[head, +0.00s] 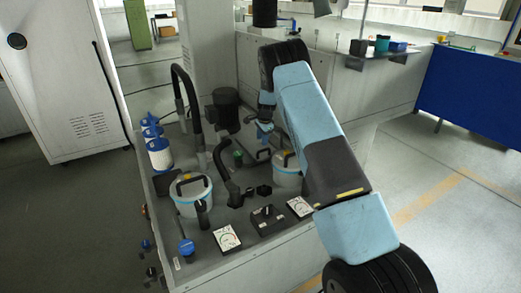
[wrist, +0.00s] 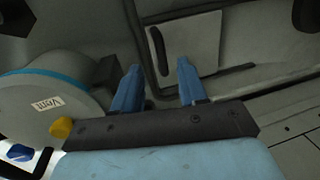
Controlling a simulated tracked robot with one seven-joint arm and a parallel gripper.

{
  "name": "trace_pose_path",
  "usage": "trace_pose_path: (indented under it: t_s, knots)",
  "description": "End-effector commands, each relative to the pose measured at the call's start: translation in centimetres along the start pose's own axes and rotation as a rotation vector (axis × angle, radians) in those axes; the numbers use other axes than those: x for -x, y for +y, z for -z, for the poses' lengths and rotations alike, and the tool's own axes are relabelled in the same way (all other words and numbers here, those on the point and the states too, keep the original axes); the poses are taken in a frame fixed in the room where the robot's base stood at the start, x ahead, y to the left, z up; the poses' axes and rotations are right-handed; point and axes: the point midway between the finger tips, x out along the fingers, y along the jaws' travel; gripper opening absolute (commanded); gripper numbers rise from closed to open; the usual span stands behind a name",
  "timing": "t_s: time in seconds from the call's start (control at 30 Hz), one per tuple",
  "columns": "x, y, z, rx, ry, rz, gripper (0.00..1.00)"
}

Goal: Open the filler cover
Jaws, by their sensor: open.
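A light grey flat plate with a black bar handle, which looks like the filler cover (wrist: 192,42), lies flat and closed in the wrist view. Its black handle (wrist: 160,50) stands near its left edge, just beyond my fingertips. In the head view, my gripper (head: 263,136) hangs over the machine's top deck, beside the right canister, and the cover is mostly hidden near it. My gripper is also in the wrist view (wrist: 158,72), with two blue fingers apart and nothing between them. The handle lies ahead of the gap, and I cannot tell the distance to it.
A canister with a blue band (wrist: 40,95) is close left of my fingers; it also shows in the head view (head: 288,177). A second canister (head: 190,200), black hoses (head: 222,160), white filters (head: 158,155) and gauges (head: 227,238) crowd the deck. Open floor lies to the right.

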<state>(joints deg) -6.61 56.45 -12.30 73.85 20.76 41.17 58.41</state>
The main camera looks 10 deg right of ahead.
Motion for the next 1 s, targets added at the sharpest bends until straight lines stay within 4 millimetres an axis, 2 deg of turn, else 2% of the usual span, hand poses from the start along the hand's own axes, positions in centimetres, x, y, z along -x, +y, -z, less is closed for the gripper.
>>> trace_pose_path:
  t_s: [0.2,0.4,0.6,0.87,1.0]
  knots:
    - [-3.9,0.0,0.0,0.001,0.0,-0.002,0.42]
    - [-6.2,0.0,-0.1,0.002,0.0,0.0,0.42]
    - [-7.2,0.0,-0.1,0.002,-0.001,0.0,0.42]
    - [-7.2,0.0,-0.1,0.002,0.0,0.0,0.42]
    - [-7.2,0.0,-0.1,0.002,0.0,0.0,0.3]
